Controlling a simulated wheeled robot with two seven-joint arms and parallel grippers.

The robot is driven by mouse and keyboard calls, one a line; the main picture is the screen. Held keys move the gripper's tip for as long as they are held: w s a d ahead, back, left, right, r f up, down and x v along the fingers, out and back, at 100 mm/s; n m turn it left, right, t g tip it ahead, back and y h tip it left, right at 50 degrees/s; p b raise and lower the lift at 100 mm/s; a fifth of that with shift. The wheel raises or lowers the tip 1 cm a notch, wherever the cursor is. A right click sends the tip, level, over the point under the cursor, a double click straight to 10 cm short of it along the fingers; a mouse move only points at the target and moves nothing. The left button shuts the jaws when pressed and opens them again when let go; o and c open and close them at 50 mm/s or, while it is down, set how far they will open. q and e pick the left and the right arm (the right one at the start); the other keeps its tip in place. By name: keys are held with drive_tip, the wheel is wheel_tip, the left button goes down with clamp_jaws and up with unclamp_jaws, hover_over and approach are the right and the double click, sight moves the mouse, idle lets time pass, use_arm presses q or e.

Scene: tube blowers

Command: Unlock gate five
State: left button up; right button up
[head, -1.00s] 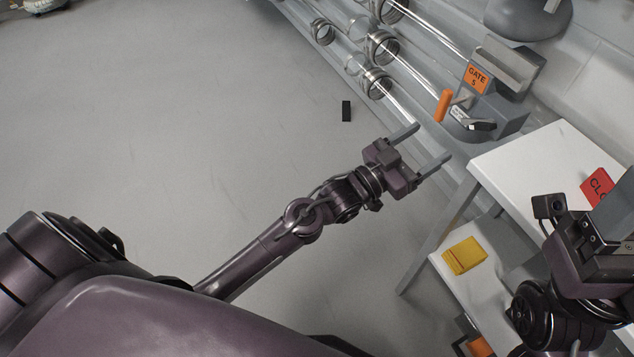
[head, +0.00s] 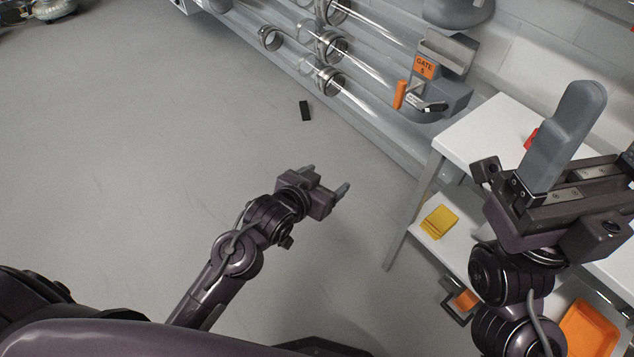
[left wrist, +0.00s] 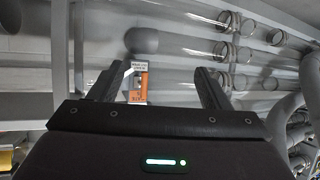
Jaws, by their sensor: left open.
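The gate five unit (head: 455,98) is a grey housing on the pipe rack, with an orange "GATE 5" label (head: 425,66). An orange handle (head: 400,95) hangs at its left side, and a small black and silver part (head: 433,107) sits at its front. My left gripper (head: 327,179) is open and empty, well short of the unit over the floor. In the left wrist view, the orange label (left wrist: 137,86) shows between the spread fingers, at a distance. My right gripper (head: 600,150) is large at the right; one finger stands upright and the other is mostly cut off.
Clear tubes with metal rings (head: 331,80) run along the wall. A white table (head: 485,125) stands right of the gate, with a yellow object (head: 438,222) on its lower shelf. An orange tray (head: 588,330) is at the bottom right.

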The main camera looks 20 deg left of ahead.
use_arm(q)
drive_tip(key=shift+s+a+f, duration=0.2)
drive_tip(key=shift+s+a, duration=0.05)
drive_tip(key=shift+s, duration=0.1)
